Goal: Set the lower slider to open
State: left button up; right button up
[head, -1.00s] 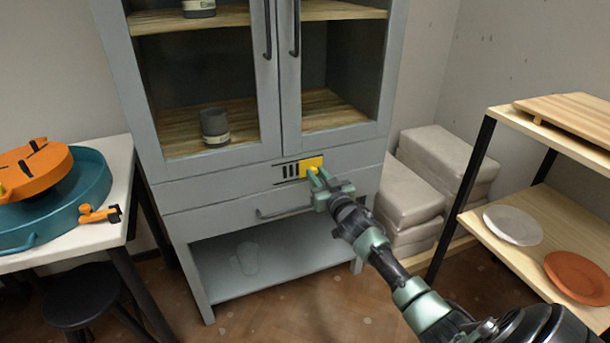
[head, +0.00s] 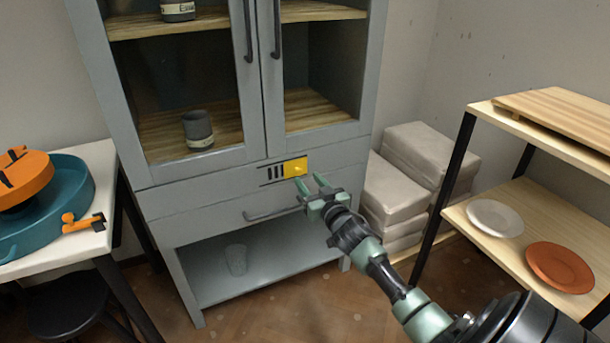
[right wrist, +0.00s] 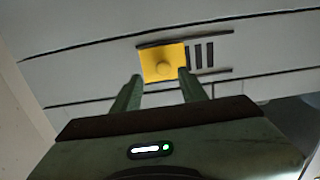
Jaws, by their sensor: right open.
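The slider is a yellow plate (head: 294,168) with a round yellow knob, on the grey cabinet's front between the doors and the drawer. It sits at the right end of its track, and dark vertical slots show to its left in the head view. In the right wrist view the yellow plate (right wrist: 153,58) is just beyond my fingertips, with the slots to its right. My right gripper (head: 310,180) is open and empty, slightly below and in front of the plate, its fingers (right wrist: 160,76) apart on either side of the knob's line. My left gripper is out of view.
The grey cabinet (head: 210,205) has glass doors with dark handles and a drawer handle (head: 275,213) below the slider. A wooden shelf (head: 475,235) with plates stands at right. A white table (head: 108,205) with a teal and orange wheel stands at left.

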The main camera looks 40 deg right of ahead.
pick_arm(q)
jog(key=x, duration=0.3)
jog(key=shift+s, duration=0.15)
pick_arm(e)
jog(key=v, duration=0.4)
jog(key=shift+d, duration=0.1)
jog(key=shift+f, duration=0.1)
